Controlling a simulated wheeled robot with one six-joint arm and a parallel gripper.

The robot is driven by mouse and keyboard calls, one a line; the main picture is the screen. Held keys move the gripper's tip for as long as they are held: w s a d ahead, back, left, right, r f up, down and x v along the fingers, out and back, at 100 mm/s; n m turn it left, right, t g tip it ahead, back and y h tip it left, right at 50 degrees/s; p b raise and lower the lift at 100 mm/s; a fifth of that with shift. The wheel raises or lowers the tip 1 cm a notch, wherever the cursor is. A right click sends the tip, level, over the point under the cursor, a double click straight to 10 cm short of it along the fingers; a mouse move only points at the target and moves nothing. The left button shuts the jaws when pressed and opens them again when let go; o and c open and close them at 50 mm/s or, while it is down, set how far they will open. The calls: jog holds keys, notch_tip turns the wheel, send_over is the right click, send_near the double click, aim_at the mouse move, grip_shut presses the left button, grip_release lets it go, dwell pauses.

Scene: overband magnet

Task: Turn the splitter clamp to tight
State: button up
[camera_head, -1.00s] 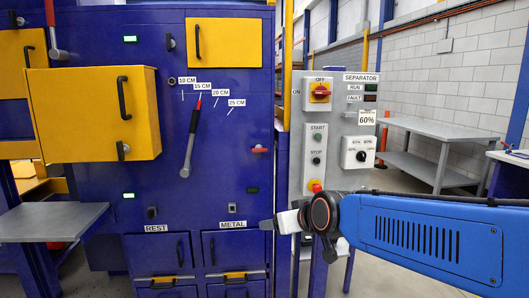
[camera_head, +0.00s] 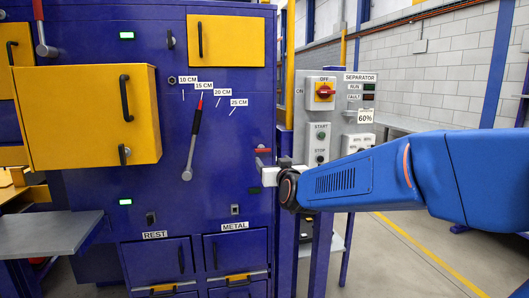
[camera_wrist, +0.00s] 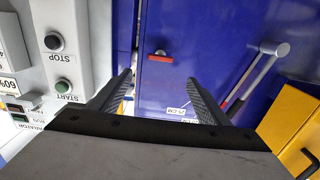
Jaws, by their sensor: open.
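A small red handle (camera_head: 263,150), apparently the splitter clamp, sits on the right part of the blue cabinet front, right of and below the scale labels. It also shows in the wrist view (camera_wrist: 159,53), beyond my fingertips and roughly centred between them. My gripper (camera_head: 259,167) is just below the handle in the head view, at the cabinet's right edge. In the wrist view my gripper (camera_wrist: 160,82) has its two dark fingers spread with nothing between them. A long lever with a red tip (camera_head: 193,140) hangs beside the 10 to 25 CM marks.
The grey separator panel (camera_head: 320,125) with its red switch and buttons stands right of the cabinet, close to my arm. A yellow door (camera_head: 95,115) juts out at left above a grey shelf (camera_head: 48,232). Drawers marked REST and METAL (camera_head: 236,252) are below.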

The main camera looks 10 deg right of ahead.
aim_at(263, 150)
jog(key=w, duration=1.4)
jog(key=shift+w, duration=0.2)
jog(key=c, duration=1.1)
